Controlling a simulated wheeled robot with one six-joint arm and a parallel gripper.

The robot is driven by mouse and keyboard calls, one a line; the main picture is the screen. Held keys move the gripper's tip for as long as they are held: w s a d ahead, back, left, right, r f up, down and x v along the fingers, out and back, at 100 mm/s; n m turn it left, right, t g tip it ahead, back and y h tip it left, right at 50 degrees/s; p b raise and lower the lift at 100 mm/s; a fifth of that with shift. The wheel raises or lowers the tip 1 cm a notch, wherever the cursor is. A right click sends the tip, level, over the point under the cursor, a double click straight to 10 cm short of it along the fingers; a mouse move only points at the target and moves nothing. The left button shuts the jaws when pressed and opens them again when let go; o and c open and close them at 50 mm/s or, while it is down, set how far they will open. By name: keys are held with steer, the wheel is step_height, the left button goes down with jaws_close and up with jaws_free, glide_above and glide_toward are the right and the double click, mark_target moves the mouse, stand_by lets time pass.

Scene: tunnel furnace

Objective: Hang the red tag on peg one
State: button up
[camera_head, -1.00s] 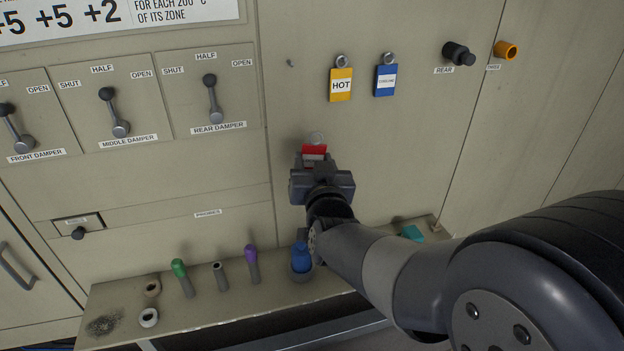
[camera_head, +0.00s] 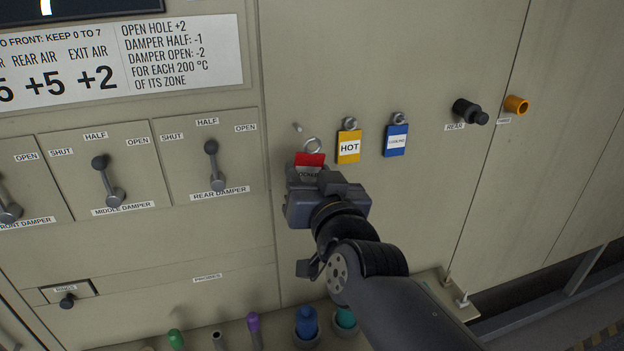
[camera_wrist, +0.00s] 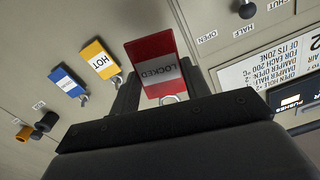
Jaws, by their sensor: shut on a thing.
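The red tag (camera_head: 310,159) is held in my gripper (camera_head: 313,178) by its lower part, with its metal ring (camera_head: 312,145) pointing up. In the wrist view the red tag (camera_wrist: 150,50) shows upside down, with a white LOCKED label. A bare peg (camera_head: 297,127) sticks out of the panel, left of the hanging tags. The ring is a little below and right of this peg in the head view and looks apart from it; the depth between them is hard to judge. The bare peg is not clear in the wrist view.
A yellow HOT tag (camera_head: 349,147) and a blue tag (camera_head: 396,140) hang on pegs just right of the red tag. A black knob (camera_head: 470,111) and an orange knob (camera_head: 516,105) are further right. The rear damper lever (camera_head: 212,165) is to the left. A shelf with several coloured-top items lies below.

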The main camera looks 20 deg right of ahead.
steer(key=shift+w+f+b, duration=0.2)
steer(key=shift+w+b, duration=0.35)
steer(key=shift+w, duration=0.7)
steer(key=shift+w+f+b, duration=0.15)
steer(key=shift+w+b, duration=0.35)
steer(key=shift+w, duration=0.7)
steer(key=shift+w+b, duration=0.4)
steer(key=shift+w, duration=1)
steer(key=shift+w+b, duration=0.55)
steer(key=shift+w, duration=0.4)
steer(key=shift+r, duration=0.1)
